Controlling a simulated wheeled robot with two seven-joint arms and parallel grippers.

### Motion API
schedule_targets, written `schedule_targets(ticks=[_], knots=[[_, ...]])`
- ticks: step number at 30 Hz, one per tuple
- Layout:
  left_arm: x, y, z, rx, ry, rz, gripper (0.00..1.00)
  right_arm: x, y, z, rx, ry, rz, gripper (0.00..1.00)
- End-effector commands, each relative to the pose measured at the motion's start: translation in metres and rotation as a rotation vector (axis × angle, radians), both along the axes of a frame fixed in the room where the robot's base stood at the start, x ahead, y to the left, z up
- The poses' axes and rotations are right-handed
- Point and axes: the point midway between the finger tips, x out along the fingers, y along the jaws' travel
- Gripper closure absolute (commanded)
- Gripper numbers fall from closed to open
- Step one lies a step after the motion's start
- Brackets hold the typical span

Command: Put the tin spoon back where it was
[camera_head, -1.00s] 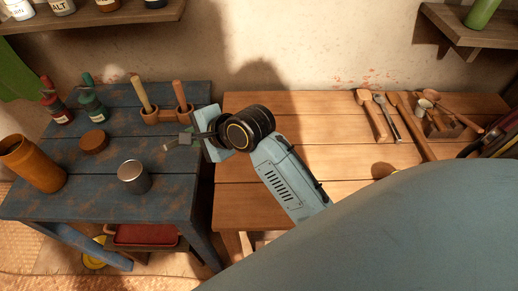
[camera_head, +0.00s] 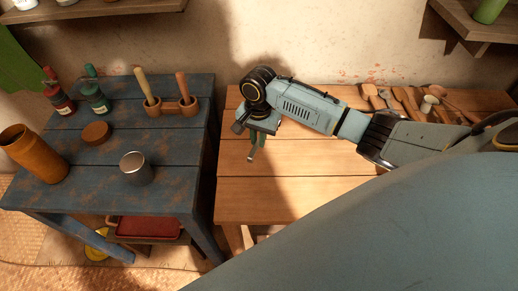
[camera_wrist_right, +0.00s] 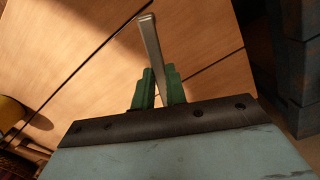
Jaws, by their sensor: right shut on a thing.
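My right gripper (camera_head: 257,140) points down over the left part of the wooden table (camera_head: 260,205). In the right wrist view its green fingers (camera_wrist_right: 160,90) are shut on a thin grey metal strip, which looks like the handle of the tin spoon (camera_wrist_right: 152,45). The strip's narrow end sticks out past the fingertips above the planks. In the head view only a small tip of it shows below the fingers, and no bowl of a spoon is visible. My left gripper is not in view.
Wooden utensils (camera_head: 405,100) lie at the wooden table's back right. Its front left is clear.

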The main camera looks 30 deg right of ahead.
Motion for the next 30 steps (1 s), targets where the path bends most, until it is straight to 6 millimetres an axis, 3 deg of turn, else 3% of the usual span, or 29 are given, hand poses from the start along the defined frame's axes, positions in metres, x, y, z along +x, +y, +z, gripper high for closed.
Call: schedule_targets(ticks=[14, 24, 25, 30], knots=[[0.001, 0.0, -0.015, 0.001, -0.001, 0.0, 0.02, 0.0, 0.001, -0.056, 0.0, -0.001, 0.0, 1.0], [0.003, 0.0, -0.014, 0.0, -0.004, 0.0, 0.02, 0.0, 0.001, -0.059, 0.001, -0.003, 0.0, 1.0], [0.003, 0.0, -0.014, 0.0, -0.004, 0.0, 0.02, 0.0, 0.001, -0.059, 0.002, -0.004, 0.0, 0.85], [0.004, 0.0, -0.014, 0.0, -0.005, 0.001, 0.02, 0.0, 0.001, -0.059, 0.001, -0.003, 0.0, 0.65]])
